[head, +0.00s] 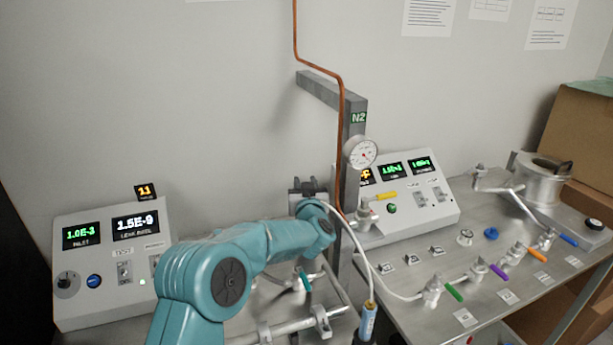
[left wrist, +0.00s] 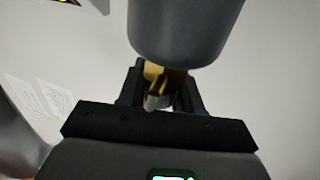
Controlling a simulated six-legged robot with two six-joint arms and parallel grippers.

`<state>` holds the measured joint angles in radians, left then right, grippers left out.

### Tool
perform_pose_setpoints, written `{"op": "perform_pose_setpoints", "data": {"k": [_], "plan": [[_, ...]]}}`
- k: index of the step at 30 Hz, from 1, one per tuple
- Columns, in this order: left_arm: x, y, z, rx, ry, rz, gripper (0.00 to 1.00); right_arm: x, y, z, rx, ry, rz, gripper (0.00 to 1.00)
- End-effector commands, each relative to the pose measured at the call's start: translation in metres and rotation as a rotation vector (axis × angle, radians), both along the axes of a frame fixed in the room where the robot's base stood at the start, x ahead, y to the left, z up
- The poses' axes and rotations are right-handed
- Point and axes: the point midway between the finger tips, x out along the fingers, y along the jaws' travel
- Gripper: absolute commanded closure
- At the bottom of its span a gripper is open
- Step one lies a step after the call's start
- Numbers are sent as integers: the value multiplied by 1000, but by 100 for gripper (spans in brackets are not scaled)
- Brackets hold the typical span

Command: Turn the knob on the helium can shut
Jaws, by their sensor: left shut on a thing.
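My left arm comes in from the bottom of the head view, and its dark left gripper (head: 308,186) is up against the back wall, left of the N2 post. In the left wrist view the jaws (left wrist: 158,92) are closed around a small brass-coloured part (left wrist: 155,72). This part sits at the end of a large smooth grey cylinder (left wrist: 185,28), which fills the top middle. I cannot tell whether that part is the knob itself, as the fingers partly hide it. No can is clearly visible in the head view. My right gripper is not in view.
A leak detector panel (head: 110,262) stands at left. A grey post (head: 352,135) carries a copper pipe and a gauge (head: 361,153). Valves with coloured handles cover the metal table (head: 460,318) at right.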

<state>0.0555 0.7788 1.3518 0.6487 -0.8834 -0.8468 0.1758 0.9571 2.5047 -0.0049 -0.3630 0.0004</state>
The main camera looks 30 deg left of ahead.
Motion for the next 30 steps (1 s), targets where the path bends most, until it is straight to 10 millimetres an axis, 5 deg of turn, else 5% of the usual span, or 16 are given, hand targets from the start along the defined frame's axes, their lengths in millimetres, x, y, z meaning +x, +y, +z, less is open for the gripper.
{"op": "perform_pose_setpoints", "data": {"k": [22, 23, 24, 30], "plan": [[-1, 1, -1, -1, -2, 83, 96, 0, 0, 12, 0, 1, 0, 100], [-1, 1, -1, -1, -2, 83, 56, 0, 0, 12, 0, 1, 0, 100], [-1, 1, -1, -1, -2, 83, 45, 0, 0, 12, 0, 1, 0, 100], [-1, 1, 0, 0, -3, 83, 45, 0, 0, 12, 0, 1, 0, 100]]}}
